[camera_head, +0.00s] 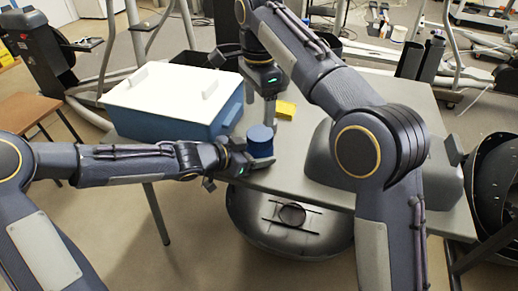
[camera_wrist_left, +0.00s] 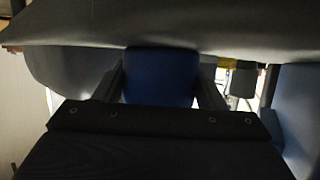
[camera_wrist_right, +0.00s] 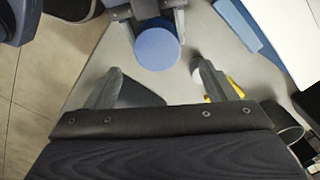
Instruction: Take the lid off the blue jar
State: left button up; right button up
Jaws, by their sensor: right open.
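The blue jar (camera_head: 260,145) stands upright at the front edge of the grey table, with its round lid (camera_head: 260,132) on top. The lid shows as a lighter blue disc in the right wrist view (camera_wrist_right: 157,48). My left gripper (camera_head: 240,160) comes in from the left at jar height. In the left wrist view its fingers lie along both sides of the blue jar body (camera_wrist_left: 160,78), shut on it. My right gripper (camera_head: 270,112) points down just behind and above the jar. In the right wrist view its fingers (camera_wrist_right: 155,66) are wide apart and empty, with the lid beyond them.
A large blue box (camera_head: 175,115) with a white lid (camera_head: 170,85) stands left of the jar. A yellow item (camera_head: 286,109) lies behind the jar. A grey rounded object (camera_head: 320,165) is on the table (camera_head: 290,140) to the right. Dark cylinders (camera_head: 410,60) stand at the back right.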

aim_at(260, 133)
pick_arm(q)
jog(key=c, duration=0.9)
grip_shut()
pick_arm(e)
jog(key=shift+s+m, duration=0.1)
jog(key=shift+m, duration=0.3)
jog(key=m, duration=0.3)
jog(key=shift+s+d+f, duration=0.1)
jog(key=shift+m, duration=0.4)
jog(key=shift+f, duration=3.9)
